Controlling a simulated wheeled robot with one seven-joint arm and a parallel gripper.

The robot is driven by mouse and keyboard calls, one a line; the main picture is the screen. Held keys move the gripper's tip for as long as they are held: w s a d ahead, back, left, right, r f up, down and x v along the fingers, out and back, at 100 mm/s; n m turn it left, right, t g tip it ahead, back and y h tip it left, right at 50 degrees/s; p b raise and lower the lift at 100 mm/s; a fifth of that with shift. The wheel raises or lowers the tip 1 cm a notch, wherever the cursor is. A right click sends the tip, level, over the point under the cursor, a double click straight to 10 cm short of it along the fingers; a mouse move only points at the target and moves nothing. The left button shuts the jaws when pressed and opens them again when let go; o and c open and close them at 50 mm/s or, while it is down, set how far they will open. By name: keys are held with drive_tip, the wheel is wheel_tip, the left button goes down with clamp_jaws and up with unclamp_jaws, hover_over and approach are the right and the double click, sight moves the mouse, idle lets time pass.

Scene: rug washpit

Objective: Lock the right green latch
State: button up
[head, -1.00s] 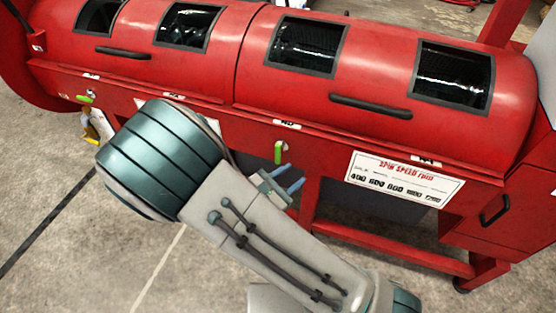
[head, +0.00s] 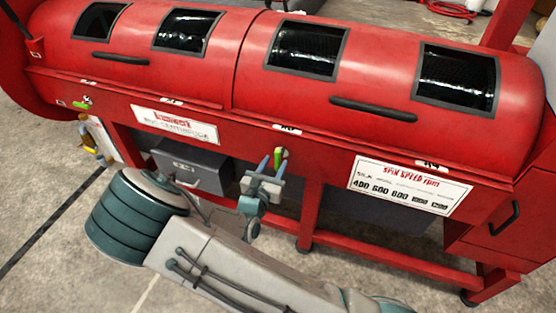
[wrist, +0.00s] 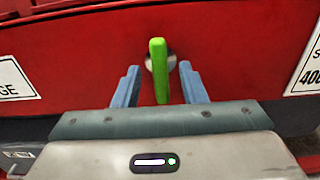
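The right green latch (head: 284,155) is on the front of the red machine, right of the drum seam. In the wrist view the latch (wrist: 158,72) stands upright, its long axis vertical, over a round pale mount. My gripper (head: 271,163) is open, its two blue fingers pointing at the latch. In the wrist view the latch shows between the fingers with a gap on each side, and neither finger visibly touches it. How far the fingertips reach in depth is unclear. The left green latch (head: 82,103) lies nearly sideways at the machine's left end.
The red machine (head: 235,117) fills the back, with two black drum handles (head: 372,109). A spin speed sign (head: 411,188) is right of the latch and another white sign (head: 174,126) left. A grey box (head: 192,165) sits beneath. Open floor (head: 40,180) lies left.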

sight(276, 160)
drive_tip(key=shift+x, duration=1.6)
clamp_jaws()
